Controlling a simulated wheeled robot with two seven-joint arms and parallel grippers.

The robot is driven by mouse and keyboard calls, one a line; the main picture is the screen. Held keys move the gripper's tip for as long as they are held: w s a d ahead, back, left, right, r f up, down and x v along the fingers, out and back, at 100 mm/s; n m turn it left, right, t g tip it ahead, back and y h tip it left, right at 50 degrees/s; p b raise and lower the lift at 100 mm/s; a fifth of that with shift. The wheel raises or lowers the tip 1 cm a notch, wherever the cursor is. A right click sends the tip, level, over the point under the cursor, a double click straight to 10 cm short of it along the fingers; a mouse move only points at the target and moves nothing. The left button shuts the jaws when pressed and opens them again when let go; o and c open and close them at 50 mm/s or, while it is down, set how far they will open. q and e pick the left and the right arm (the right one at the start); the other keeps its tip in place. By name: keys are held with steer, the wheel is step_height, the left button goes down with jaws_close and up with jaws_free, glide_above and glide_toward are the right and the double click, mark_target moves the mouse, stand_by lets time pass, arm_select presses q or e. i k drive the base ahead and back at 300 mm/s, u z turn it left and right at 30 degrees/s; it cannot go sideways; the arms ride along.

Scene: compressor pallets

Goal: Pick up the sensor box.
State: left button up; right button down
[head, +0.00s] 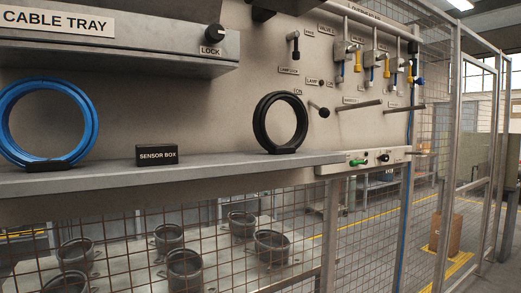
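The sensor box (157,155) is a small black block with a white "SENSOR BOX" label. In the head view it sits on the grey shelf (100,180), left of centre. It stands between a blue ring and a black ring, apart from both. Neither of my grippers shows in the head view.
A blue ring (88,123) and a black ring (262,128) stand upright in holders on the shelf. The cable tray housing (110,50) overhangs above. A lock knob (215,32), valves and pegs (360,104) project at the right. Wire mesh (130,225) lies below.

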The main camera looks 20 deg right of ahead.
mark_target(155, 154)
steer(key=u, duration=0.7)
steer(key=i, duration=0.3)
steer(key=z, duration=2.55)
steer(key=i, duration=0.45)
steer(key=u, duration=0.4)
